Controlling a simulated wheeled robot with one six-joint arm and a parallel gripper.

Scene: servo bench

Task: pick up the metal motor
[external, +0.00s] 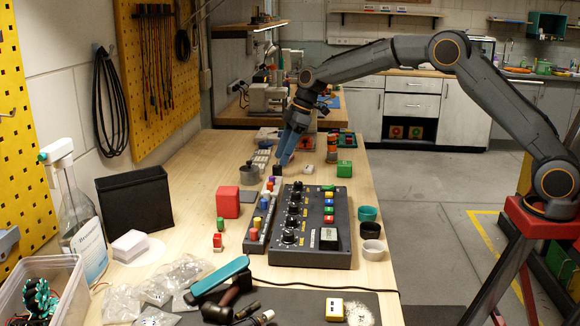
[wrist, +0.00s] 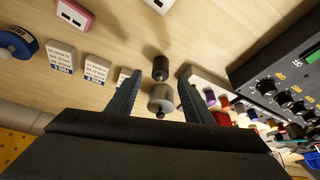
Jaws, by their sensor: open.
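The metal motor (wrist: 161,101) is a short silver cylinder with a small shaft, seen in the wrist view between my two fingers. A small dark cylinder (wrist: 160,68) is just beyond it, near the level of the fingertips. My gripper (wrist: 160,79) is open, with one finger on each side of the motor and a visible gap to each. I cannot tell how far above the bench the fingertips are. In the external view my gripper (external: 284,161) points down over the bench by a small black object (external: 277,170); I cannot pick out the silver motor there.
A dark control box (external: 310,257) with knobs stands close on the right, with a strip of coloured pegs (external: 259,228) beside it. A red block (external: 228,203) and a grey ring (external: 249,176) are nearby.

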